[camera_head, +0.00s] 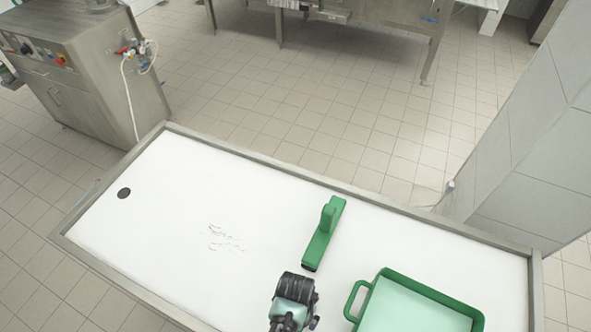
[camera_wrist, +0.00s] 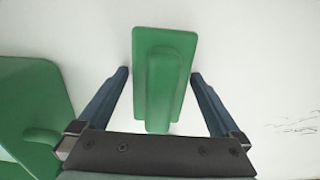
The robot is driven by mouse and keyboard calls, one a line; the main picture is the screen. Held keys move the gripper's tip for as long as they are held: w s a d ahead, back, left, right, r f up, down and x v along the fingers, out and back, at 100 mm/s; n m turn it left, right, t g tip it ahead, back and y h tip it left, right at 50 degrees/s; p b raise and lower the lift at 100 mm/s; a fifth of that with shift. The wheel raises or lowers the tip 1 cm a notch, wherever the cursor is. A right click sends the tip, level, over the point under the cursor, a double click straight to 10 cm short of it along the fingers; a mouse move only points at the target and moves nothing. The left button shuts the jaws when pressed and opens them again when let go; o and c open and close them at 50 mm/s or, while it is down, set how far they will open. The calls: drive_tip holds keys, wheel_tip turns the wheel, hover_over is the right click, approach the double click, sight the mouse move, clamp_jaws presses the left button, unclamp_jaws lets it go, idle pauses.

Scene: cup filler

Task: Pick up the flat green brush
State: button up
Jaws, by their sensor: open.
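The flat green brush (camera_head: 318,246) lies on the white table top, its raised handle facing up. In the wrist view the brush (camera_wrist: 143,85) lies lengthwise between the two fingers of my gripper (camera_wrist: 160,75). The fingers are open, one on each side, with a gap to the brush on both sides.
A green tray (camera_head: 388,275) with a handle stands right of the brush; it also shows at the left of the wrist view (camera_wrist: 40,85). The white table (camera_head: 180,190) has a raised metal rim and a dark round hole (camera_head: 124,193). Its left half is mostly clear, with small dark marks.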

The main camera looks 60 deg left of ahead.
drive_tip(key=c, duration=1.4)
drive_tip(key=shift+r, duration=0.15)
wheel_tip(320, 180, up, 10)
drive_tip(key=shift+f, duration=0.1)
drive_tip(key=o, duration=1)
drive_tip(key=c, duration=0.7)
